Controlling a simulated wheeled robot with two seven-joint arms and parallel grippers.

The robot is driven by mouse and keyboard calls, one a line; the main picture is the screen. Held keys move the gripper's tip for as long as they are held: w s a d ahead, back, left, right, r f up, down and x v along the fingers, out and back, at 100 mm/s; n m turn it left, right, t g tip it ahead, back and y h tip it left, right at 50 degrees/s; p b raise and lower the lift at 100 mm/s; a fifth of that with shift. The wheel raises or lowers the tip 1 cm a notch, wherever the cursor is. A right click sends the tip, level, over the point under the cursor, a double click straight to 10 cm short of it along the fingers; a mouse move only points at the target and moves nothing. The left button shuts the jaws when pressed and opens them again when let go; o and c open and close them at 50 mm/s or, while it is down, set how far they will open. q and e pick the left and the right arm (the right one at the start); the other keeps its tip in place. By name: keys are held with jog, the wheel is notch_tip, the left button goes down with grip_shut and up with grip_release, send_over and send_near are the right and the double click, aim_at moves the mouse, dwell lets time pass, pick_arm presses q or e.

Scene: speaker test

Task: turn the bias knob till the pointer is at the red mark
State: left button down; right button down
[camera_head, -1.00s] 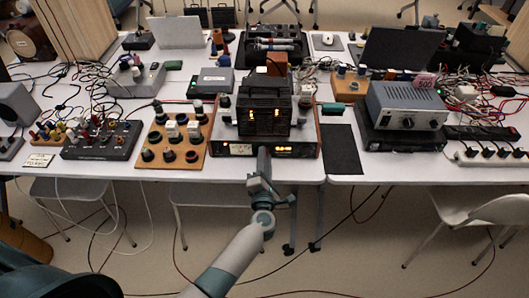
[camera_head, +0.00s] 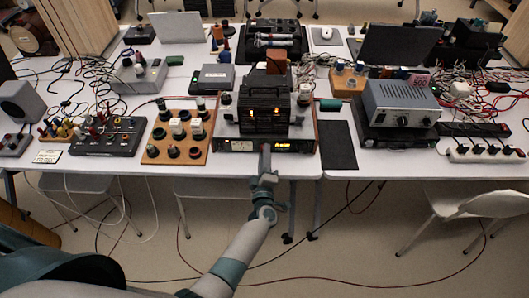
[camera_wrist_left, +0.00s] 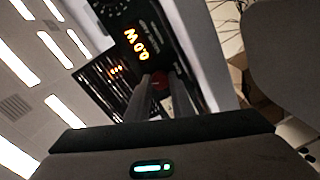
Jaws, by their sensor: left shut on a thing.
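The amplifier (camera_head: 228,147) stands at the table's front edge, its long front panel facing me, with amber lit readouts on its right part. My left gripper (camera_head: 265,150) reaches the middle of this panel from below. In the left wrist view, its two fingers (camera_wrist_left: 161,86) are close to the panel and shut on the bias knob, which they mostly hide. A small reddish spot shows between the fingers; I cannot tell whether it is the knob or the mark. The pointer cannot be made out. An amber readout (camera_wrist_left: 136,44) looks like "0.0 W". My right gripper is out of view.
A dark boxy unit with amber lights (camera_head: 264,112) stands on the amplifier. A wooden board with knobs (camera_head: 155,153) is close on the left. Cables hang below the table.

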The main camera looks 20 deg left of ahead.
pick_arm(q)
jog(key=shift+f+m, duration=0.1)
jog(key=shift+m, duration=0.2)
jog(key=c, duration=1.5)
grip_release()
jog(key=shift+c, duration=0.2)
jog(key=shift+s, duration=0.1)
jog(key=shift+s+d+p, duration=0.25)
jog(key=shift+s+p, duration=0.1)
jog(key=shift+s, duration=0.2)
jog(key=p+v, duration=0.2)
jog(key=v, duration=0.8)
jog(key=shift+s, duration=0.35)
